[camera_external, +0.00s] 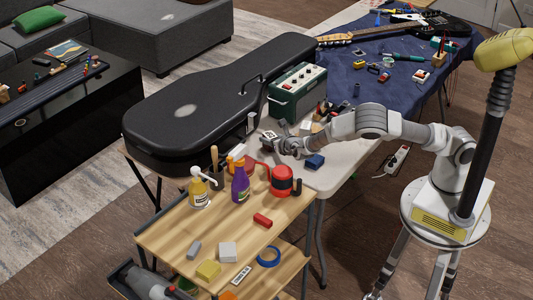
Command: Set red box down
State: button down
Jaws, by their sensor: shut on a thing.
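My gripper (270,143) is over the near left part of the pale table (330,176), beside the guitar case. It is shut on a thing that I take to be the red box. The fingers and wrist hide most of it, so its outline is not clear. I cannot tell whether it touches the table. A small dark blue box (315,161) lies on the table just right of my gripper.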

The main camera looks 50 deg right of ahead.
jog(key=shift+f, duration=0.15)
jog(key=shift+c, duration=1.8)
grip_release()
